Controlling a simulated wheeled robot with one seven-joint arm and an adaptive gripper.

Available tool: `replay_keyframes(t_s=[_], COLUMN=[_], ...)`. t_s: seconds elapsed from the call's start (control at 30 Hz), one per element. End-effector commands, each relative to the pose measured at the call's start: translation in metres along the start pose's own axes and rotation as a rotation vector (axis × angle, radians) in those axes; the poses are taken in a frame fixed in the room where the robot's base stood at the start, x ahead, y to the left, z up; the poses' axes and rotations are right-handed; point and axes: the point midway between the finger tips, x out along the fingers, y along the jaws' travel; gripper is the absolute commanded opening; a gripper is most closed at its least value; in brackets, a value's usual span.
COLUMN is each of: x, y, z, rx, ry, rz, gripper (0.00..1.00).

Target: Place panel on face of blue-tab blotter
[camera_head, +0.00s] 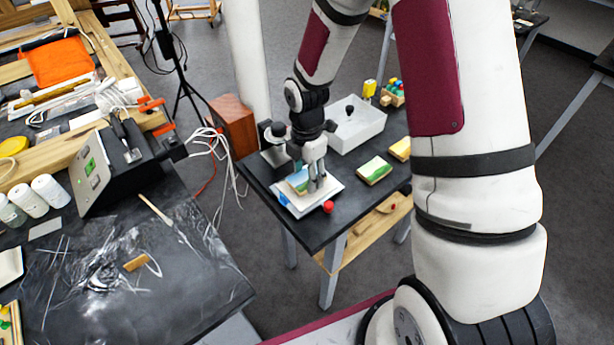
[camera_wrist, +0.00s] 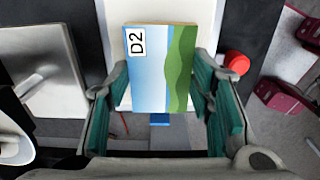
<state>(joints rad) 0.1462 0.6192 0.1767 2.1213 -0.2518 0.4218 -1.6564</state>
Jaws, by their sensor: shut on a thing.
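The panel (camera_wrist: 152,70) is a thin board painted light blue and green, with a white "D2" label in one corner. My gripper (camera_wrist: 161,88) is shut on it, with green-padded fingers at its two side edges. In the head view, the panel (camera_head: 297,180) and my gripper (camera_head: 315,182) are over the white blotter (camera_head: 326,199) on the small dark table. The blotter's blue tab (camera_head: 283,197) shows at its left edge, and in the wrist view the blue tab (camera_wrist: 160,119) shows just past the panel's lower edge. I cannot tell whether the panel touches the blotter.
A red ball-like knob (camera_head: 328,206) is close beside the blotter. Two other painted panels (camera_head: 374,170) (camera_head: 402,149) lie to the right. A pale box with a black knob (camera_head: 358,124) stands behind. A cluttered workbench (camera_head: 190,270) is at the left.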

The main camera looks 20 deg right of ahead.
Motion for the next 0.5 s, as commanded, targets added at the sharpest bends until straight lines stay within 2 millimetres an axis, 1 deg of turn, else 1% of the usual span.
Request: replay_keyframes(t_s=[0.03, 0.1, 0.47, 0.5], x=[0.0067, 0.0119, 0.0162, 0.0163], y=[-0.0010, -0.0003, 0.0002, 0.0002], z=[-0.0008, -0.0004, -0.0001, -0.0002], rx=[-0.001, 0.000, 0.000, 0.000], ry=[0.001, 0.000, 0.000, 0.000], rz=[-0.003, -0.001, 0.000, 0.001], gripper=[0.20, 0.20, 0.20, 0.52])
